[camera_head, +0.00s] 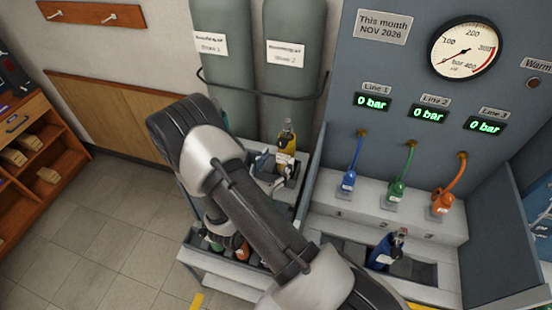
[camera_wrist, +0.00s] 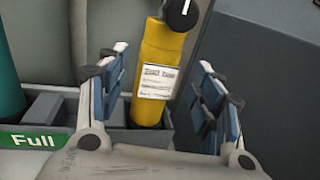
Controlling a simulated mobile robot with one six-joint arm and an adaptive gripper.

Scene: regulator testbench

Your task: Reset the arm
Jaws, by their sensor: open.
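My gripper (camera_wrist: 165,95) is open in the wrist view, with its blue-padded fingers apart on either side of a yellow bottle (camera_wrist: 160,65). The bottle has a white label and a black knob on top, and stands in a grey holder marked "Full" (camera_wrist: 62,142). No contact between fingers and bottle shows. In the head view the yellow bottle (camera_head: 287,138) stands upright near the two large tanks, with my gripper (camera_head: 270,165) close to it. My arm crosses the middle of that view and hides part of the rack below.
A blue bottle (camera_head: 385,250) sits in the bench recess at right. Blue (camera_head: 350,170), green (camera_head: 398,180) and orange (camera_head: 445,190) hoses hang below displays reading 0 bar. A wooden shelf (camera_head: 35,150) stands at left. The floor between is clear.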

